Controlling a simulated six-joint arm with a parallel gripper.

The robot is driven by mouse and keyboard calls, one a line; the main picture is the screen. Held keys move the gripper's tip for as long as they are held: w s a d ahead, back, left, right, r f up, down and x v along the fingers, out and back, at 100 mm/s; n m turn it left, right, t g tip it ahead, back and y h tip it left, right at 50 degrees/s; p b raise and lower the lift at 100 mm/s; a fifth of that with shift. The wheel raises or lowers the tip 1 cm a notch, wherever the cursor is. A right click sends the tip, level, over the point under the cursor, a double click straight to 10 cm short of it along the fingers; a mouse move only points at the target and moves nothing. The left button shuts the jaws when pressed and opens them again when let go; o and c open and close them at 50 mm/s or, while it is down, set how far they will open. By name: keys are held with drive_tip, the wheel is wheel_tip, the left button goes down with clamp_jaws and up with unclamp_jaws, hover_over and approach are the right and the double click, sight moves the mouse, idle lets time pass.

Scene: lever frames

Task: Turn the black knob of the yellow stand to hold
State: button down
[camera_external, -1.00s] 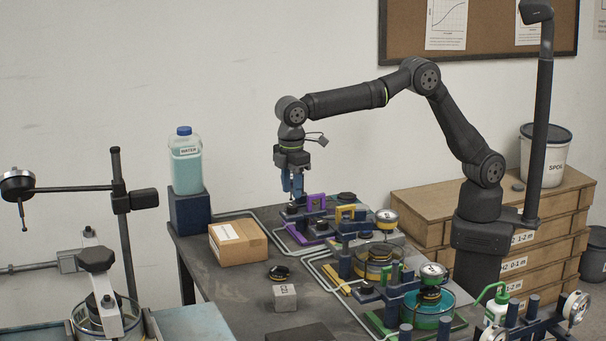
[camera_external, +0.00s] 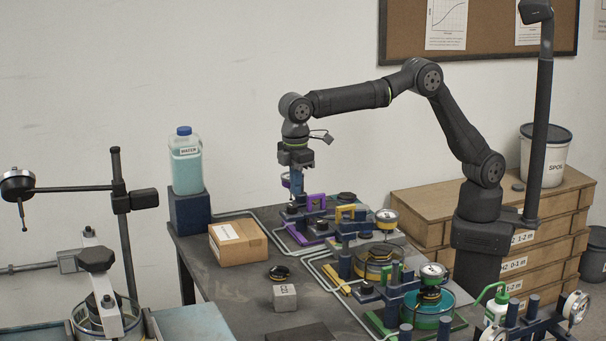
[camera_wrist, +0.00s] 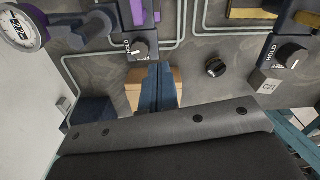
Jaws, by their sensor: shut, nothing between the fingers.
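The yellow stand shows in the external view by its yellow base edge (camera_external: 337,283) and yellow-rimmed jar, in the middle of the row. In the wrist view a yellow part (camera_wrist: 252,10) sits at the top right, with a black knob (camera_wrist: 292,55) beside it on a dark block marked HOLD. The knob's pointer is too small to read surely. My gripper (camera_external: 298,198) is shut and empty, pointing down by the purple stand (camera_external: 300,238), left of and behind the yellow one. Its blue fingers (camera_wrist: 158,90) show together in the wrist view. The purple stand's knob (camera_wrist: 140,48) is close above them.
The green stand (camera_external: 446,318) is nearest the camera.

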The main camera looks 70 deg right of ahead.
drive_tip(key=m, duration=0.2)
approach(322, 225)
drive_tip(key=d, duration=0.4)
drive_tip(key=shift+s+f, duration=0.15)
drive_tip(key=shift+f, duration=1.75)
drive_tip(key=shift+s+f, duration=0.15)
drive_tip(key=shift+f, duration=1.75)
drive_tip(key=shift+w+a, duration=0.1)
drive_tip(key=shift+a, duration=0.05)
drive_tip(key=shift+s+a, duration=0.15)
drive_tip(key=shift+s, duration=0.15)
drive_tip(key=shift+s+a, duration=0.1)
drive_tip(key=shift+s, duration=0.05)
drive_tip(key=shift+s+a, duration=0.3)
drive_tip(key=shift+a, duration=0.15)
